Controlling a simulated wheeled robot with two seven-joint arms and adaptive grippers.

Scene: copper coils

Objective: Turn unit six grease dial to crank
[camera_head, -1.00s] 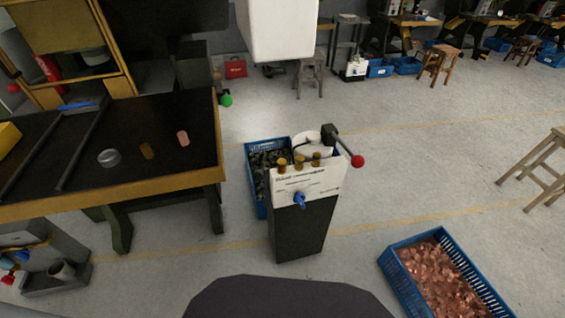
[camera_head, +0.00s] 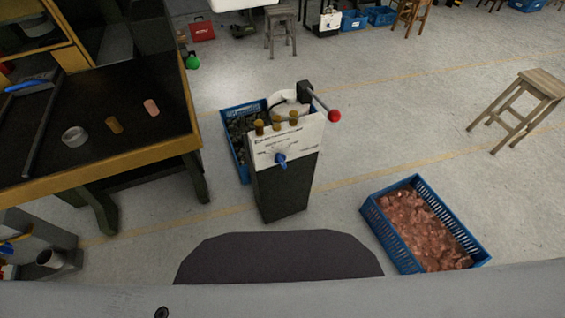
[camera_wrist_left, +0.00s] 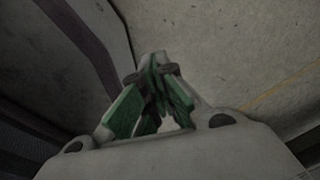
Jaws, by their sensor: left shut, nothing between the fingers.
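In the head view a dark pedestal unit (camera_head: 281,188) stands on the floor ahead of me, with a white slanted panel (camera_head: 300,142) on top. A blue dial (camera_head: 280,160) sits on the panel's front face; its exact setting is too small to read. Several brass knobs and a lever with a red ball (camera_head: 334,116) are on the unit's top. My left gripper (camera_wrist_left: 160,62) shows in the left wrist view, its green-padded fingers shut and empty over bare floor, away from the unit. My right gripper is not in view.
A black-topped workbench (camera_head: 88,180) with yellow edge stands at left. A blue crate of dark pieces is behind the unit. A blue crate (camera_head: 376,222) of copper scraps lies at right. A wooden stool (camera_head: 540,84) stands far right. Floor between is clear.

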